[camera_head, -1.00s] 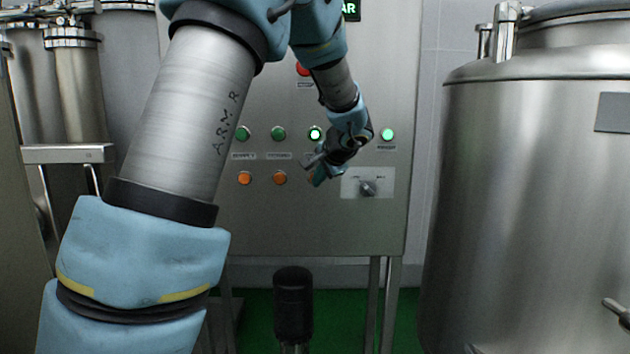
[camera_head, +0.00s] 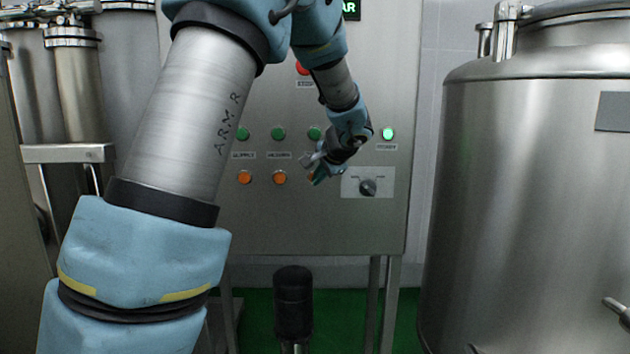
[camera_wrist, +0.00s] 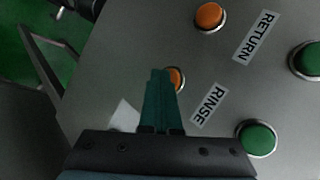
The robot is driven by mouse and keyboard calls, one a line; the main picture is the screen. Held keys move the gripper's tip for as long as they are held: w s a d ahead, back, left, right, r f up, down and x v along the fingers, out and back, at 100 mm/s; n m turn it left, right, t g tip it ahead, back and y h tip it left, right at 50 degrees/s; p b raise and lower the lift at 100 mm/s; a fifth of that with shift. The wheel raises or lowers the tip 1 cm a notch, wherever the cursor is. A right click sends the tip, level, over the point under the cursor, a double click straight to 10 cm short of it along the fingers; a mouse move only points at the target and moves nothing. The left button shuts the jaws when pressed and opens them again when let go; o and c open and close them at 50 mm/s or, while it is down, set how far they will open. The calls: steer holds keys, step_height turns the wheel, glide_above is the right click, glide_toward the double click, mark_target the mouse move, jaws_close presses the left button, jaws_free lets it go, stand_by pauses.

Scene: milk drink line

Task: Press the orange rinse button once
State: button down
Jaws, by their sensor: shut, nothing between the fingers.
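My gripper (camera_head: 314,177) is at the control panel, below the third green button, and covers most of what lies there in the head view. In the wrist view my gripper (camera_wrist: 160,73) shows shut and empty, its green fingers together. The orange rinse button (camera_wrist: 178,79) peeks out just right of the fingertips, which hide the rest of it. The RINSE label (camera_wrist: 209,105) lies between it and a green button (camera_wrist: 257,138). I cannot tell whether the fingertips touch the button. The third green button (camera_head: 315,133) is unlit.
Another orange button (camera_head: 280,177) and a green one (camera_head: 278,133) sit to the left. A lit green button (camera_head: 388,134), a rotary switch (camera_head: 368,187) and a red button (camera_head: 303,68) are also on the panel. A steel tank (camera_head: 530,210) stands at right.

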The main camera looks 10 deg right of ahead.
steer(key=shift+s+a+b, duration=0.15)
steer(key=shift+s+b, duration=0.3)
steer(key=shift+s, duration=0.25)
steer(key=shift+s+a+b, duration=0.25)
steer(key=shift+s+b, duration=0.55)
steer(key=shift+s, duration=0.45)
steer(key=shift+s+a+b, duration=0.2)
steer(key=shift+s+b, duration=0.55)
steer(key=shift+s, duration=0.45)
